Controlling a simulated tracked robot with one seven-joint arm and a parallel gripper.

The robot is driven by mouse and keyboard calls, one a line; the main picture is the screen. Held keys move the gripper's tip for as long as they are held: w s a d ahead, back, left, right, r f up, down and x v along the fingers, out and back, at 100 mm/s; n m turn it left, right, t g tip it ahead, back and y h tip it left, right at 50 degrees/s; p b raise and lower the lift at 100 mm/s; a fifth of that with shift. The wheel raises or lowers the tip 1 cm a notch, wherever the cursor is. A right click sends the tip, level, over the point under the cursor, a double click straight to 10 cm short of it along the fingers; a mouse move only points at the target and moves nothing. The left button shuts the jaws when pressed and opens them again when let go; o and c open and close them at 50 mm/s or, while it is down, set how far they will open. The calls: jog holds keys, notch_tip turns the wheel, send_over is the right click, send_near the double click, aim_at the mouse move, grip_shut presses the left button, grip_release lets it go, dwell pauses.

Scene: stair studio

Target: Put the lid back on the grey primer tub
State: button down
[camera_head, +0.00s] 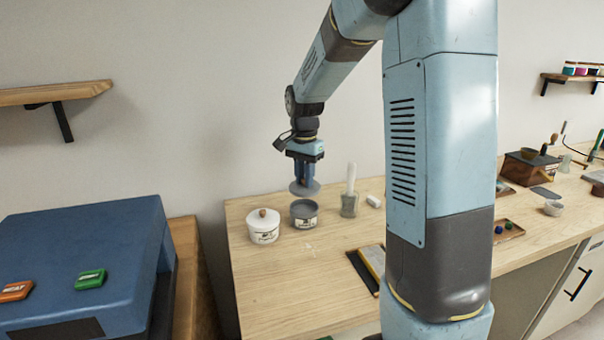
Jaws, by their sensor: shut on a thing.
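The grey primer tub (304,221) stands on the wooden bench, its round top showing grey, with a label on its front. My gripper (305,178) points down over the tub and is shut on a grey, disc-shaped lid (304,189). The lid appears a little above the tub's rim, roughly over it. The lid's grip is mostly hidden by the fingers, and exact alignment cannot be told from this view.
A white lidded tub (263,229) stands close on the left. A glass jar (349,205) with a white upright item stands on the right, near a small white block (373,201). The bench's front left is clear. My arm hides its middle.

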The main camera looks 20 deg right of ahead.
jog(key=shift+a+f, duration=0.15)
jog(key=shift+f, duration=2.75)
jog(key=shift+s+f, duration=0.1)
jog(key=shift+f, duration=0.05)
dwell(0.5)
jog(key=c, duration=0.9)
grip_release()
jog(key=shift+o, duration=0.3)
jog(key=o, duration=0.4)
jog(key=shift+r, duration=3.55)
